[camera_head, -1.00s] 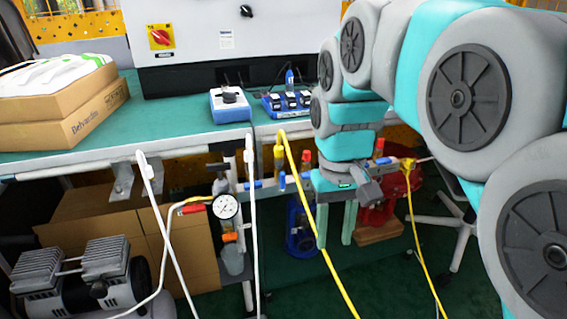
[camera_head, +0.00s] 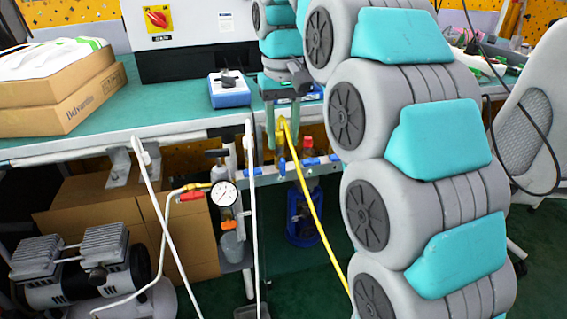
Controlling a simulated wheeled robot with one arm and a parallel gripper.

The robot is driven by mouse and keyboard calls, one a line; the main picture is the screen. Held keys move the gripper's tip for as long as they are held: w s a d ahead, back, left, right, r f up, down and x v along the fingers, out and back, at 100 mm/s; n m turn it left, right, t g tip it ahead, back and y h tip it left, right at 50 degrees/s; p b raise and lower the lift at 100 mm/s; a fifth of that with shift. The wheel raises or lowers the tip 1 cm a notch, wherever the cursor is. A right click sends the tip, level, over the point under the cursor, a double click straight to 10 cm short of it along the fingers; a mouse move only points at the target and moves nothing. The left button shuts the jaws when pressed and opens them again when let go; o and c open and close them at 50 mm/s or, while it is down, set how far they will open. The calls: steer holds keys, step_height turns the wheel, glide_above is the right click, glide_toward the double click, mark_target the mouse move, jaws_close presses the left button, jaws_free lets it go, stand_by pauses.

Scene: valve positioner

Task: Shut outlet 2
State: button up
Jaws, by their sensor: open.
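A grey manifold bar (camera_head: 297,173) runs below the table's front edge. Small blue valve handles sit along it, including a left one (camera_head: 257,171), a middle one (camera_head: 283,166) and two further right, one of them just right of the yellow hose (camera_head: 310,161). I cannot read which outlet is number 2. My gripper (camera_head: 283,142) points down at the table's front edge, its two green fingers apart and empty. The fingertips appear just above the manifold in the picture, around the top of the yellow hose (camera_head: 312,205); the depth gap is unclear. My arm hides the manifold's right end.
A white hose (camera_head: 252,215) hangs left of the gripper. A pressure gauge (camera_head: 224,194) and a red-handled valve (camera_head: 192,196) are further left. The green table (camera_head: 160,110) holds a blue box (camera_head: 229,90). A compressor (camera_head: 75,270) stands on the floor at left.

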mark_target(283, 160)
steer(key=shift+f, duration=3.4)
steer(key=shift+c, duration=0.2)
jaws_close()
